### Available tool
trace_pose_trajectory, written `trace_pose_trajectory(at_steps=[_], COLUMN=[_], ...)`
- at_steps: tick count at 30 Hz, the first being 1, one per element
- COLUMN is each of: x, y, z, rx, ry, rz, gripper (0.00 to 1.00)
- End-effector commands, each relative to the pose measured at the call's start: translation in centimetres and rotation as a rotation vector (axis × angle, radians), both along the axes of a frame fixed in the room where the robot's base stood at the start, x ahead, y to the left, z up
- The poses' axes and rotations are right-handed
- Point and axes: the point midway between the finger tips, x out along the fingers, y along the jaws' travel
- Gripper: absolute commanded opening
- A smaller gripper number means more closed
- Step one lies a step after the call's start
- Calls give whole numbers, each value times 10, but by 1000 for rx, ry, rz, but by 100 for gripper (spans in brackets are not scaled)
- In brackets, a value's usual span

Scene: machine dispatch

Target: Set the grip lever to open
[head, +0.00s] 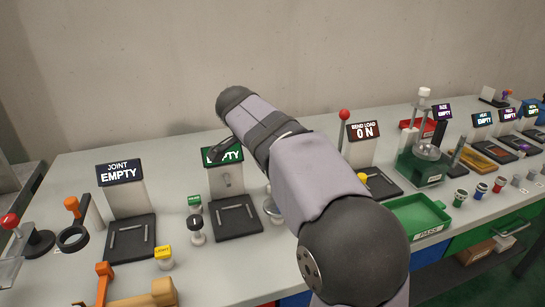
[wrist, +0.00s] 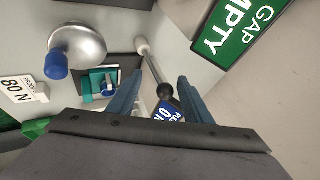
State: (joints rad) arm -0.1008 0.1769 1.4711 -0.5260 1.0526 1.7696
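In the wrist view, my gripper (wrist: 158,92) is open, with two blue-grey fingers apart and nothing held between them. A teal and blue clamp-like fixture (wrist: 97,84) on a dark plate is left of the fingers.
A silver dome with a blue knob (wrist: 78,45), an 80 N block (wrist: 20,89) and a green GAP EMPTY sign (wrist: 238,30) are nearby. The head view shows a red-knobbed lever (head: 344,116), a JOINT EMPTY sign (head: 120,173), a green tray (head: 415,214) and several small stamps on the crowded bench.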

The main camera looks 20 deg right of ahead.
Motion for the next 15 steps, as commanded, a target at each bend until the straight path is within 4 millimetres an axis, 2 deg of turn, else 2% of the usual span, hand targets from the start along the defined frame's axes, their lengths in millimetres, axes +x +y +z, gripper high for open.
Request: trace_pose_trajectory(at_steps=[8,15], x=[0,-9], y=[-1,7], z=[4,22], rx=[-3,-2], ry=[-8,-12], rz=[0,1], gripper=[45,45])
